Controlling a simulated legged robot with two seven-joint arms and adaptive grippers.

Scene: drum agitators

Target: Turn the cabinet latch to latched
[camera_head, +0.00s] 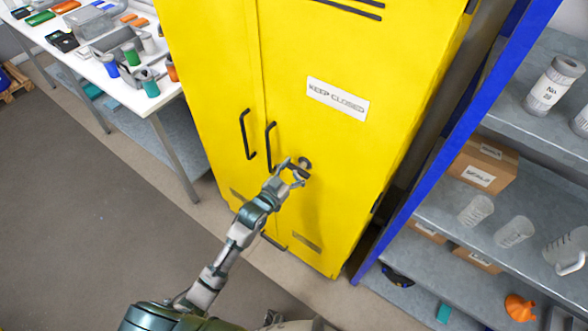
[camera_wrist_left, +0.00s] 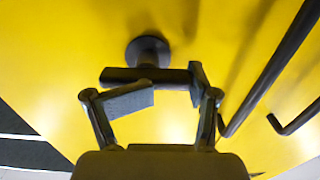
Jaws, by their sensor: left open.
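The yellow cabinet (camera_head: 330,60) stands ahead with both doors closed. Its latch (camera_head: 304,162) is a round dark base with a short bar handle, on the right door beside the black door handles. In the left wrist view, the latch (camera_wrist_left: 148,50) has its bar lying roughly level across the picture. My left gripper (camera_head: 293,174) is at the latch, open. In the left wrist view its fingers (camera_wrist_left: 168,88) are apart, one pad before the bar's left part and one by its right end. I cannot tell whether they touch it. My right gripper is not in view.
Two black door handles (camera_head: 270,146) stick out just left of the latch. A blue-framed shelf (camera_head: 440,135) with boxes and containers stands close on the right. A white table (camera_head: 120,88) with several items stands on the left. The floor (camera_head: 90,230) at left is clear.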

